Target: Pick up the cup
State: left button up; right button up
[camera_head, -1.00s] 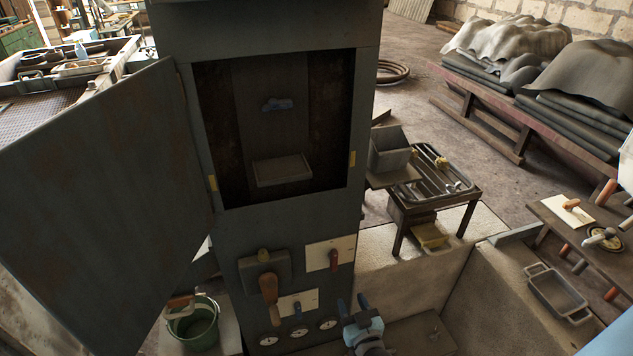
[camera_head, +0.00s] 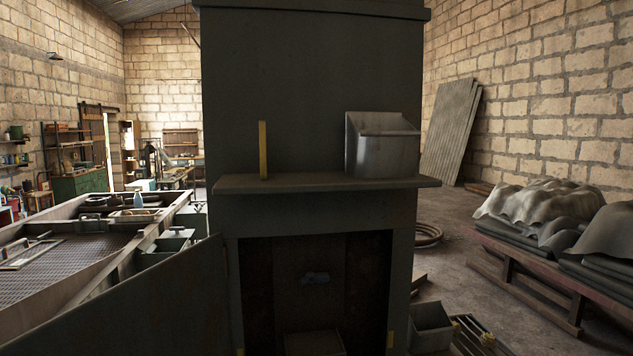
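I cannot make out a cup in the head view. A tall dark cabinet (camera_head: 310,95) stands straight ahead with its door (camera_head: 150,305) swung open to the left. A shelf (camera_head: 320,183) above the opening carries a grey metal bin (camera_head: 385,150) and a thin upright yellow piece (camera_head: 263,150). Neither of my grippers is in view.
A grey open box (camera_head: 431,325) and a rack (camera_head: 475,335) are low right of the cabinet. Draped stacks (camera_head: 540,210) lie on a low bench at right. A large grated bench (camera_head: 75,255) is at left. Bare floor (camera_head: 455,280) shows between cabinet and bench.

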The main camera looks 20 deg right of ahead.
aim_at(378, 144)
jog(key=j+z, duration=0.1)
jog(key=z, duration=0.6)
jog(key=i+j, duration=0.05)
